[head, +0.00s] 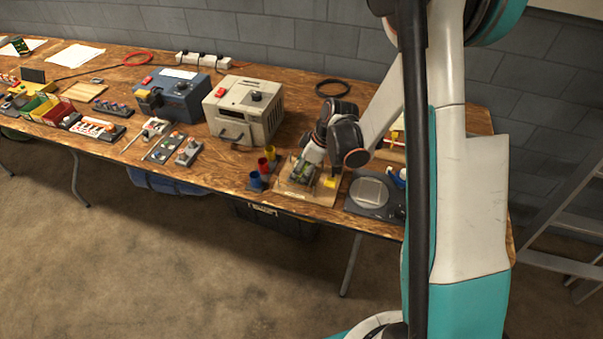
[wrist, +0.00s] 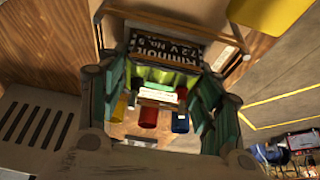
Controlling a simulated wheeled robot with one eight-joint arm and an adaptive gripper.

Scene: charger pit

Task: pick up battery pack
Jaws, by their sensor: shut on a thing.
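The battery pack (wrist: 163,48) shows in the wrist view with a dark label, upside down in the picture, reading "7.2 V No. 9". Bright green-yellow parts show just below the label. The teal fingers of my gripper (wrist: 165,98) stand on both sides of the pack and are shut on it. In the head view my gripper (head: 303,172) points down over a small wooden board (head: 284,188) near the table's front edge. The pack is hard to tell from the fingers there, and I cannot tell whether it touches the board.
Blue (head: 256,182), red (head: 263,166) and yellow (head: 271,153) cups stand just left of the board. A yellow block (head: 330,182) is at its right. A dark device with a pale round plate (head: 370,191) lies further right. A beige powered box (head: 243,108) stands behind.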

